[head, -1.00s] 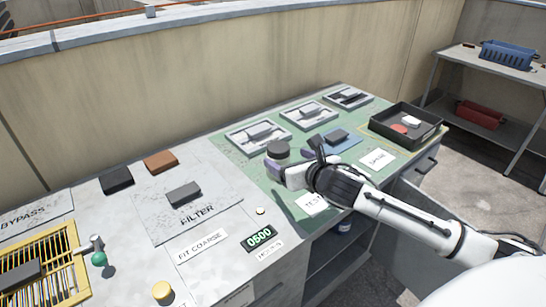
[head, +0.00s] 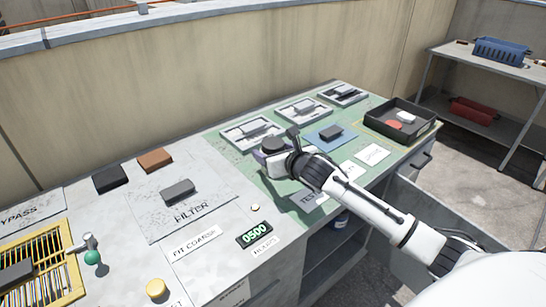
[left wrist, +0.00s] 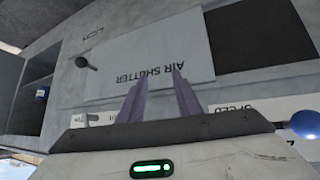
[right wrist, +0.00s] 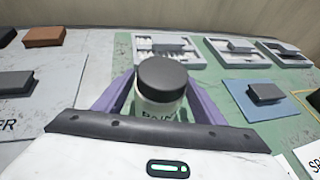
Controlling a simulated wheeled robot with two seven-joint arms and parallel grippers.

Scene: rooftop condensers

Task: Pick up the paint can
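The paint can (right wrist: 162,92), a pale jar with a dark lid and partly readable lettering, stands upright on the green mat. In the head view the can (head: 272,145) is at the mat's left part. My right gripper (right wrist: 160,78) has its purple fingers around the can, one on each side. They are spread, with the tips close beside the can; contact is hard to judge. My left gripper (left wrist: 161,77) is empty, its fingers apart, in front of a panel marked AIR SHUTTER (left wrist: 150,65). It is not in the head view.
A dark tray (head: 428,134) sits at the mat's right end. Framed trays (head: 303,110) line the back, with a blue pad (head: 318,142) nearby. A filter plate (head: 215,205) and a yellow grille (head: 70,240) lie left. A shelf rack (head: 445,105) stands right.

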